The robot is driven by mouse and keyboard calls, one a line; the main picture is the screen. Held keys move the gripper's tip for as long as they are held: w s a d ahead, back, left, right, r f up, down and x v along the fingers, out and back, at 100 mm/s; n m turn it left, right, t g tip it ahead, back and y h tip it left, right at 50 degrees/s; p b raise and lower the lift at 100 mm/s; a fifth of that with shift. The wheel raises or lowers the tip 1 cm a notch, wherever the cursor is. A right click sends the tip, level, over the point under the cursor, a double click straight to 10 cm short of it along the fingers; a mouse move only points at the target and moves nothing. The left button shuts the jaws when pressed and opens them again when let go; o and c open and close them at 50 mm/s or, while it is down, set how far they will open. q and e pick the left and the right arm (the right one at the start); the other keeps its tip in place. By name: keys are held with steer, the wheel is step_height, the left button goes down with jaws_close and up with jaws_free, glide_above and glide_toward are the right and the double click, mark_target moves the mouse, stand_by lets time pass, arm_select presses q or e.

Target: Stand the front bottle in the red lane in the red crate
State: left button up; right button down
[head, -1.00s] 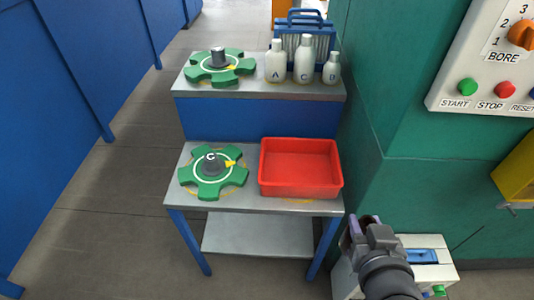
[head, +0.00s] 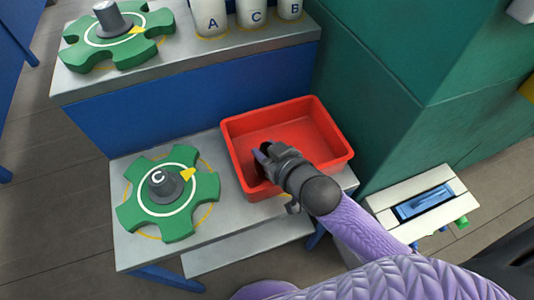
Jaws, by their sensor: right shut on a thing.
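The red crate (head: 237,128) stands on the lower grey shelf of the stand, right of a green star-shaped wheel. My right gripper (head: 257,164) is over the left front part of the crate, its fingertips inside the outline of the rim. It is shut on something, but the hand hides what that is. The crate floor that shows is bare. I see no amber bottle and no lane. My left gripper is not in view.
The green wheel marked C (head: 137,207) lies left of the crate, and another green wheel (head: 83,52) lies on the upper shelf. White bottles A (head: 210,20), C (head: 251,14) and a third (head: 290,8) stand there. A green wall is to the right.

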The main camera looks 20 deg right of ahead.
steer(key=shift+f, duration=0.1)
steer(key=c, duration=0.8)
jaws_free()
steer(key=shift+f, duration=0.15)
steer(key=o, duration=0.5)
steer(key=shift+c, duration=0.2)
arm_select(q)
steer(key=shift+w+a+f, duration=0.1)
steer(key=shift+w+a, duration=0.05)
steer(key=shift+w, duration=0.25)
